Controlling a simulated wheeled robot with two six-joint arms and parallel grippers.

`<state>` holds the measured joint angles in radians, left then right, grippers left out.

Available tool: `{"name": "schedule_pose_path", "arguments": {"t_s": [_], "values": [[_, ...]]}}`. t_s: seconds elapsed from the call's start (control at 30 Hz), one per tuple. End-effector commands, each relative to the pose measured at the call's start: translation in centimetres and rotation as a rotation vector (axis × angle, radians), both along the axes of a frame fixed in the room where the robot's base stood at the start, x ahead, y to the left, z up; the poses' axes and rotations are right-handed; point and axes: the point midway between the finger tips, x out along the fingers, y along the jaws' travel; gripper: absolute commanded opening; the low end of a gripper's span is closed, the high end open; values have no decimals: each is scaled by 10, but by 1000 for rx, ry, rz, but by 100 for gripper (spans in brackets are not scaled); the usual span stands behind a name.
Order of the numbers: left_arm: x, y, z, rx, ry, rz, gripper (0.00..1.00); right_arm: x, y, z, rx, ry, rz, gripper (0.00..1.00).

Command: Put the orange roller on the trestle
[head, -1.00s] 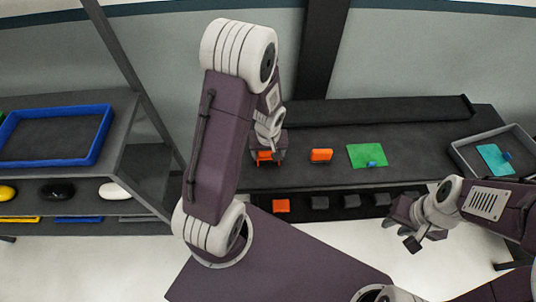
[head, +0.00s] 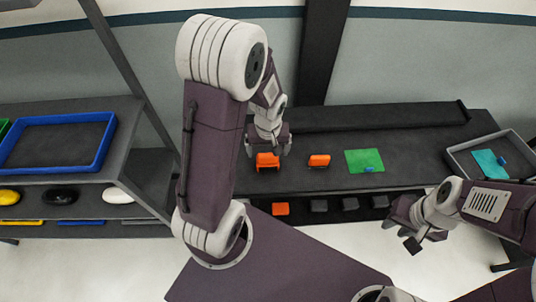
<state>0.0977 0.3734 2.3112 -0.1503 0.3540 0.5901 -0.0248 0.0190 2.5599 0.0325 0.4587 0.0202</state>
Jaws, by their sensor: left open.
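An orange block-like piece (head: 267,161), likely the orange roller, rests on the dark trestle top (head: 420,152). A second, similar orange piece (head: 319,160) lies to its right, apart from it. At this size I cannot tell the two kinds apart for certain. My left gripper (head: 268,150) is open just behind and above the left orange piece, its fingers spread to either side. I cannot tell whether it touches the piece. My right gripper (head: 401,234) is open and empty in front of the trestle, at the right.
A green sheet (head: 364,161) with a small blue piece lies on the trestle. A grey tray (head: 460,162) holding a teal sheet is at its right end. An orange block (head: 281,209) and several dark blocks sit below. A shelf with a blue tray (head: 104,148) stands left.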

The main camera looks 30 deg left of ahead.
Motion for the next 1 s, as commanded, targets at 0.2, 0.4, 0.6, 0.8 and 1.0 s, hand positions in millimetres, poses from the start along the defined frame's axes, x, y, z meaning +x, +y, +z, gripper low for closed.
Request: {"name": "schedule_pose_path", "arguments": {"t_s": [0.2,0.4,0.6,0.8,1.0], "values": [[-3,-3,42,0,-4,0,92,0,0,8,0,0,0,29],[-5,-3,50,-1,-1,0,92,0,0,9,0,0,0,29],[-49,-37,56,-17,8,-331,92,0,0,9,0,0,0,29],[-74,-52,56,-24,9,-533,92,0,0,9,0,0,0,29],[-74,-51,56,-24,9,-530,92,0,0,9,0,0,0,29]]}}
